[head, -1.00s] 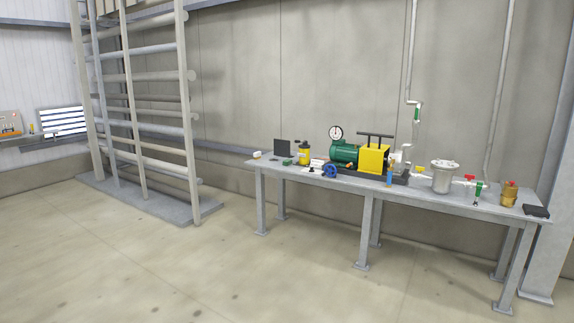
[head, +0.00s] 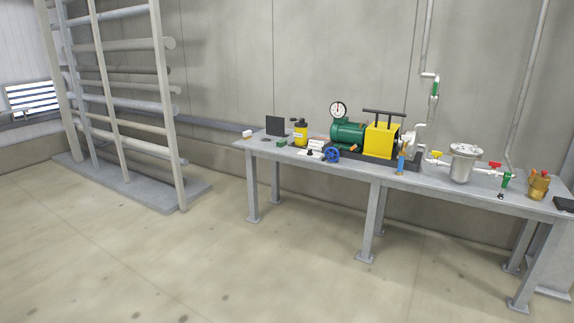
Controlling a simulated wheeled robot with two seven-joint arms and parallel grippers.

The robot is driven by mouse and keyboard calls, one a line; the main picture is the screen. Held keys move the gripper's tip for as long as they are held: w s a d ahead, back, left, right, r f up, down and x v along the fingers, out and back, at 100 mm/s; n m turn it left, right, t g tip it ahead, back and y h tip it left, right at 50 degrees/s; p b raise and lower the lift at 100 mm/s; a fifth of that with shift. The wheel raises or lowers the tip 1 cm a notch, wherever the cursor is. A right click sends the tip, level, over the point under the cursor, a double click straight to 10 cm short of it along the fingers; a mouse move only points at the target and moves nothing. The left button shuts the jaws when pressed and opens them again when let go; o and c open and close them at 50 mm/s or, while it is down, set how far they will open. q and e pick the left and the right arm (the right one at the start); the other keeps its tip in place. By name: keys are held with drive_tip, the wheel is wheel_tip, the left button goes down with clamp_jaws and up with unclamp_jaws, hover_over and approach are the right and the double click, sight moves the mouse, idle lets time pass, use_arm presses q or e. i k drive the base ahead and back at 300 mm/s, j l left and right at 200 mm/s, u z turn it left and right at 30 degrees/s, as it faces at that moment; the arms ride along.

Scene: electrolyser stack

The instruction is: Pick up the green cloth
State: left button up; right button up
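A small dark green item (head: 282,143) lies on the grey table (head: 345,176), toward its left end. It may be the green cloth, but it is too small to tell its form. It sits between a black upright panel (head: 276,126) and a yellow can with a dark top (head: 300,132). Neither of my grippers shows in the head view.
A green motor (head: 348,134) with a yellow guard (head: 379,140) stands mid-table. A blue handwheel (head: 332,155) lies near the front edge. A pipe rack (head: 120,90) stands left. The floor before the table is clear.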

sight(282, 142)
drive_tip(key=i+u, duration=0.2)
drive_tip(key=i, duration=2.15)
